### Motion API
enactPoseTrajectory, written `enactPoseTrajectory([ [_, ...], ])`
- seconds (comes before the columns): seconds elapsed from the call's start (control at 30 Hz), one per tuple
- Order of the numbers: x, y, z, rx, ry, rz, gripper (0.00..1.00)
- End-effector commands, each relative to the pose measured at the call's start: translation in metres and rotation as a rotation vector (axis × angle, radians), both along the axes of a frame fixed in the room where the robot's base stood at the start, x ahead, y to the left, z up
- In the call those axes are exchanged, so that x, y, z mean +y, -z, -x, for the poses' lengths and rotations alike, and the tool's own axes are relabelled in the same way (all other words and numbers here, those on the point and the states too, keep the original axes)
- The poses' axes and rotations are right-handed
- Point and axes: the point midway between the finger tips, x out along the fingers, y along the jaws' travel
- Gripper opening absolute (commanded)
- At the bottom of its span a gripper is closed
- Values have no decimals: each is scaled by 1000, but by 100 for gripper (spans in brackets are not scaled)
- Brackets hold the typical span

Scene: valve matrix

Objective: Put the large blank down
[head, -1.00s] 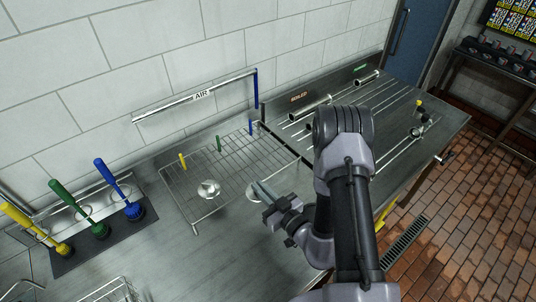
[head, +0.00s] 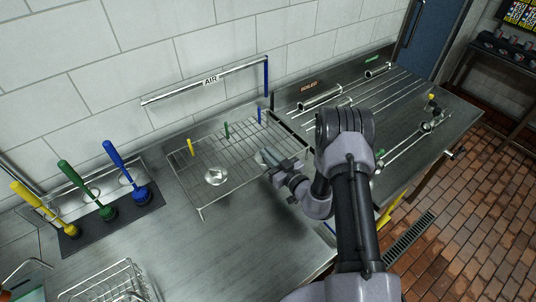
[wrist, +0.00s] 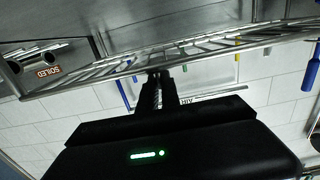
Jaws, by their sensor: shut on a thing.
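My gripper (head: 268,157) is over the right part of the wire rack (head: 200,213). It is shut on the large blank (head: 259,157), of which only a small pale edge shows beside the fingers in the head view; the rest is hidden. I cannot tell whether the blank touches the rack. In the wrist view my gripper (wrist: 157,82) points at the rack's wires (wrist: 90,80), and the blank cannot be made out there. Another round, shiny metal piece (head: 216,176) lies on the rack to the left of my gripper.
Yellow (head: 190,147), green (head: 226,130) and blue (head: 259,115) posts stand along the rack's back. Coloured-handled plungers (head: 110,210) stand at left, and a wire basket (head: 105,285) at front left. Metal tubes (head: 320,98) lie on the bench at right. The steel counter before the rack is clear.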

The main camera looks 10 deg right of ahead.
Motion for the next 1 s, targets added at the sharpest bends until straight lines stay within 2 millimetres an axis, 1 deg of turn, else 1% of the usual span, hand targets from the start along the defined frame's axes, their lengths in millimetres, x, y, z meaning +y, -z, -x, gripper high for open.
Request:
enactPoseTrajectory([
  [0.03, 0, 3, 0, 0, 0, 0, 0],
  [0.07, 0, 2, 0, 0, 0, 0, 13],
  [0.1, 0, 2, 0, 0, 0, 0, 21],
  [0.13, 0, 1, 0, 0, 0, 0, 27],
  [0.17, 0, 1, 0, 0, 0, 0, 29],
  [0.4, 0, 1, 0, 0, 0, 0, 29],
  [0.5, -1, -4, 2, 0, 1, 0, 29],
  [0.57, -6, -3, 12, 3, 3, -1, 29],
  [0.8, -33, -6, 75, 4, 5, -1, 29],
  [0.9, -40, -7, 95, 3, 3, -1, 29],
  [1.0, -45, -8, 106, 1, 1, 0, 29],
])
